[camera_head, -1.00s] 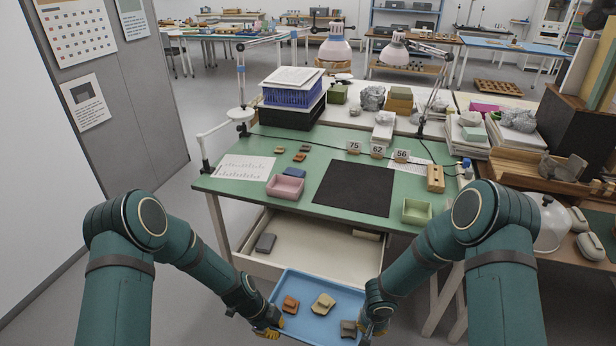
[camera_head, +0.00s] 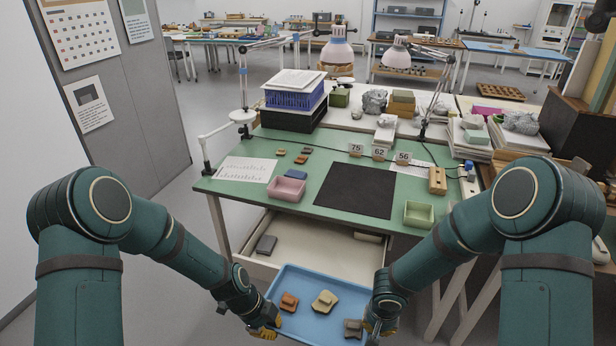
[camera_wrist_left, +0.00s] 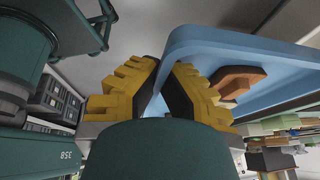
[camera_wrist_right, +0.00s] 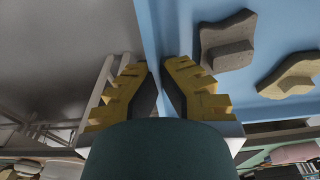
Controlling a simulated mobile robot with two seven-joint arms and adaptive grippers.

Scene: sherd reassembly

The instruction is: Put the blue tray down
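The blue tray (camera_head: 312,280) is held level in front of the green-topped table, by the open drawer. On it lie an orange-brown sherd (camera_head: 289,301), a tan sherd (camera_head: 324,301) and a grey sherd (camera_head: 353,328). My left gripper (camera_head: 266,329) is shut on the tray's left rim; the left wrist view shows its yellow fingers (camera_wrist_left: 165,80) on both sides of the wall. My right gripper (camera_head: 376,324) is shut on the right rim; the right wrist view shows its fingers (camera_wrist_right: 160,78) astride that edge. The tray's near edge is cut off in the head view.
The open drawer (camera_head: 303,240) holds a grey block (camera_head: 266,244). The green table (camera_head: 240,205) carries a black mat (camera_head: 356,190), a pink box (camera_head: 287,188), a pale green box (camera_head: 419,214), small sherds and number cards. The black mat is bare.

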